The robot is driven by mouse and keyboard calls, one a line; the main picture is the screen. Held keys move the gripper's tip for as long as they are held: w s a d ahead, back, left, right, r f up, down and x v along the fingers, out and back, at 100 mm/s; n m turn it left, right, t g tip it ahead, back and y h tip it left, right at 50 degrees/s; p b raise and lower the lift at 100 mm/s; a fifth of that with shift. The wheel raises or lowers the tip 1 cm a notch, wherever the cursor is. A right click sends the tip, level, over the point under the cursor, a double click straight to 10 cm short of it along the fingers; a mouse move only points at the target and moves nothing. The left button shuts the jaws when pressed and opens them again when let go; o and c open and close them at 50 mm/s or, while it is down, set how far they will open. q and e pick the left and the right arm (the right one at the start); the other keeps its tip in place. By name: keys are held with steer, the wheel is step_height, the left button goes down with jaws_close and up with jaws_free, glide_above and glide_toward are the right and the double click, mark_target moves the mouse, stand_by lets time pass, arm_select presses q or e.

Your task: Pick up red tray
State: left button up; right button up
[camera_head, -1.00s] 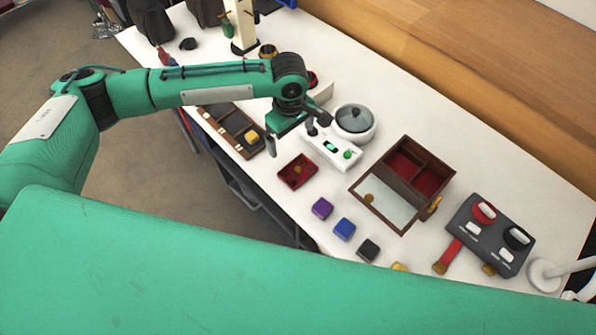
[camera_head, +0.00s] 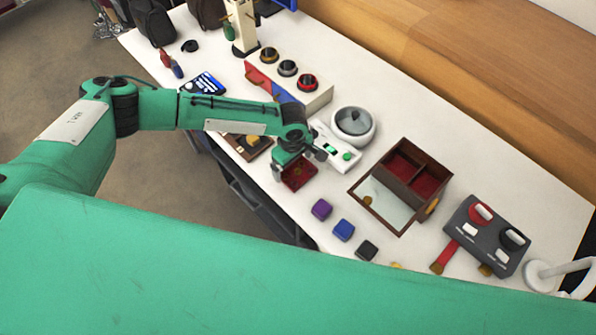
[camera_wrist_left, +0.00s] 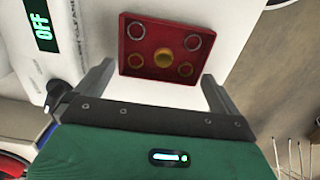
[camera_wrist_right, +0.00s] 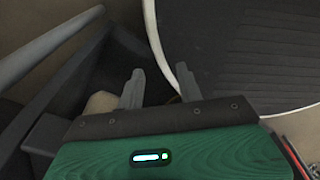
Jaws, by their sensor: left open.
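The red tray (camera_head: 301,174) is a small square tray lying on the white table (camera_head: 270,208), partly hidden by my left gripper in the head view. In the left wrist view the tray (camera_wrist_left: 140,62) holds several rings and a gold round piece. My left gripper (camera_head: 298,165) is above the tray and open. In the left wrist view its two fingers (camera_wrist_left: 158,88) stand apart near the tray's near edge, with nothing between them. My right gripper (camera_wrist_right: 160,88) shows only in its wrist view, empty, its fingers apart, over dark surfaces away from the tray.
A wooden jewellery box (camera_head: 435,200) is to the right. Purple (camera_head: 321,209), blue (camera_head: 343,230) and black (camera_head: 367,250) small blocks lie in front. A compartment case (camera_head: 235,147) is left.

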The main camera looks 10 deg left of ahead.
arm_select(q)
steer(key=shift+f, duration=0.5)
steer(key=shift+c, duration=0.2)
steer(key=c, duration=0.6)
steer(key=shift+c, duration=0.2)
steer(key=shift+r, duration=0.2)
